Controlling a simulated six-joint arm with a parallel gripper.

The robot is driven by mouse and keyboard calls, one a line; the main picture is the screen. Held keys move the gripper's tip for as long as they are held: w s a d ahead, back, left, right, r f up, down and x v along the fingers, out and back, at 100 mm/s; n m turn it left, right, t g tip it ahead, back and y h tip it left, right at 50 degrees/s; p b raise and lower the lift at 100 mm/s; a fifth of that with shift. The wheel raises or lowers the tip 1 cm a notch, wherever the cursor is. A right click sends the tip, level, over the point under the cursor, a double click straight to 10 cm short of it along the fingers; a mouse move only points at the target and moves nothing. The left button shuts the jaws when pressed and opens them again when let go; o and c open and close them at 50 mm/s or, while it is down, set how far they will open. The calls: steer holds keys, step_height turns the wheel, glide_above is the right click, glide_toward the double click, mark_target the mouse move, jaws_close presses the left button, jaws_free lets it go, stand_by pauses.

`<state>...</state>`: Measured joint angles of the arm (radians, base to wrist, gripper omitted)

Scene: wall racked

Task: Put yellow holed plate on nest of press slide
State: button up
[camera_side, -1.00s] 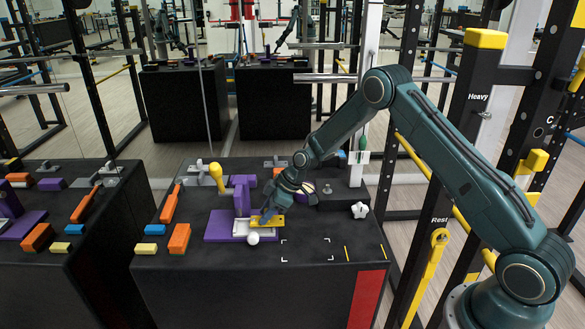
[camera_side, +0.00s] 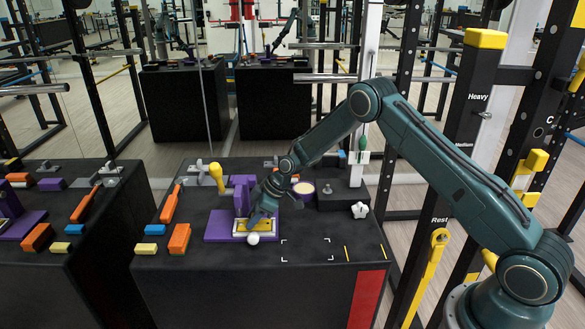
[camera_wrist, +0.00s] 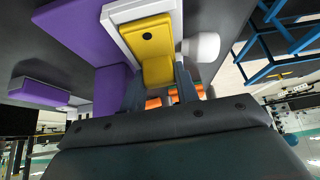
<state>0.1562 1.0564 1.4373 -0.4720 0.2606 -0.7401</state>
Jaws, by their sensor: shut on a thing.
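The yellow holed plate (camera_wrist: 152,40) lies along the white nest of the press slide (camera_wrist: 112,14) in the wrist view, with white rim showing around its far end. One dark hole shows on it. My gripper (camera_wrist: 160,84) is shut on the plate's near end. In the side view the plate (camera_side: 262,226) is low over the white slide (camera_side: 238,229), partly hidden by my gripper (camera_side: 260,215). I cannot tell whether it is fully seated. The purple press (camera_side: 215,227) has an upright behind the slide, and a white ball knob (camera_side: 253,238) at the slide's front.
A yellow-knobbed handle (camera_side: 217,176) stands behind the press. Orange blocks (camera_side: 180,238) and a blue block (camera_side: 155,229) lie to the left. A round cream-topped item (camera_side: 303,188) and a white star knob (camera_side: 360,210) are to the right. The bracket-marked area (camera_side: 307,250) is clear.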

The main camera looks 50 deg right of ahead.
steer(key=shift+f, duration=0.1)
steer(key=o, duration=0.8)
steer(key=v, duration=1.2)
